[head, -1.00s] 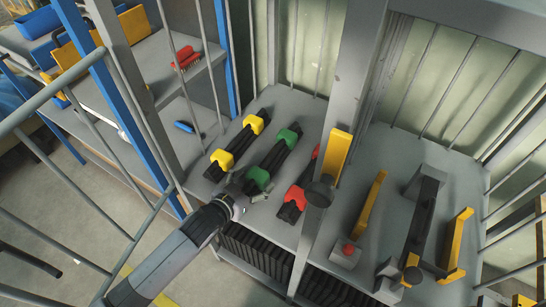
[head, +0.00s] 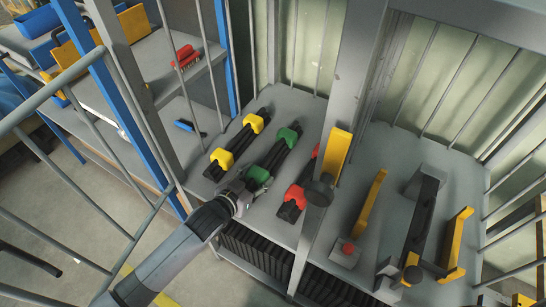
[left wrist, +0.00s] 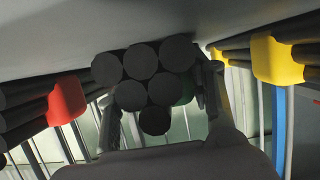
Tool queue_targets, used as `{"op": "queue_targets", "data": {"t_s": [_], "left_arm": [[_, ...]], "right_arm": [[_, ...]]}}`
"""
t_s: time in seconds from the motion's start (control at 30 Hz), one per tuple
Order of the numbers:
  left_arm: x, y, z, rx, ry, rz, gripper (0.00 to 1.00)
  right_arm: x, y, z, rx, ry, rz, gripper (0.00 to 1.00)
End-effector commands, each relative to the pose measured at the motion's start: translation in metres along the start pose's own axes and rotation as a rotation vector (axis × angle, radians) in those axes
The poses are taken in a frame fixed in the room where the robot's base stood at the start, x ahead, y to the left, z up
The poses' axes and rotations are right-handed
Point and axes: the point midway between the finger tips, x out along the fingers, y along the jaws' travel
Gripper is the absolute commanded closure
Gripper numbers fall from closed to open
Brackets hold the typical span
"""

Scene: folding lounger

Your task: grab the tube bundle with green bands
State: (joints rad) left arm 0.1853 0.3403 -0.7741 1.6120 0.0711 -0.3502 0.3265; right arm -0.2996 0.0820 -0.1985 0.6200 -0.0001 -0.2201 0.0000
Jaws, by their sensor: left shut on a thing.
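The tube bundle with green bands (head: 273,157) lies on the grey shelf (head: 212,191), between the yellow-banded and red-banded bundles. It is made of black tubes with two green bands. My left gripper (head: 246,190) is at its near end, shut on it. In the left wrist view the round tube ends of this bundle (left wrist: 143,62) show between the fingers of my left gripper (left wrist: 162,100), with a bit of green behind them. I cannot tell whether the bundle is clear of the shelf. My right gripper is not in view.
The yellow-banded bundle (head: 237,141) lies to the left and the red-banded bundle (head: 296,192) to the right, partly behind a grey post (head: 345,120). Yellow and black handles (head: 425,225) lie farther right. Metal bars (head: 95,115) stand at the left.

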Motion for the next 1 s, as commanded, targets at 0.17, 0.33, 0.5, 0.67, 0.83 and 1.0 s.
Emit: {"op": "queue_targets", "data": {"t_s": [0.17, 0.33, 0.5, 0.67, 0.83, 1.0], "left_arm": [[0.0, 0.0, 0.0, 0.0, 0.0, 0.0, 0.8], [0.0, 0.0, 0.0, 0.0, 0.0, 0.0, 0.92], [0.0, 0.0, 0.0, 0.0, 0.0, 0.0, 1.0], [0.0, 0.0, -0.003, 0.0, 0.007, 0.001, 1.0], [-0.001, 0.0, -0.005, 0.0, 0.007, 0.001, 1.0], [-0.003, -0.001, -0.011, 0.0, 0.007, 0.0, 1.0]], "right_arm": [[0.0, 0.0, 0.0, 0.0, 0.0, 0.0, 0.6], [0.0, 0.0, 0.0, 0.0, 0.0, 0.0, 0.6], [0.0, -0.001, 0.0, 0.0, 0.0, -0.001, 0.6], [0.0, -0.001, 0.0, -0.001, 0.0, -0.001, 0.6], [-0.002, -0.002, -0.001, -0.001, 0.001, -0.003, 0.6], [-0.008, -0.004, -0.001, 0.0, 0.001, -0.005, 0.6]]}}
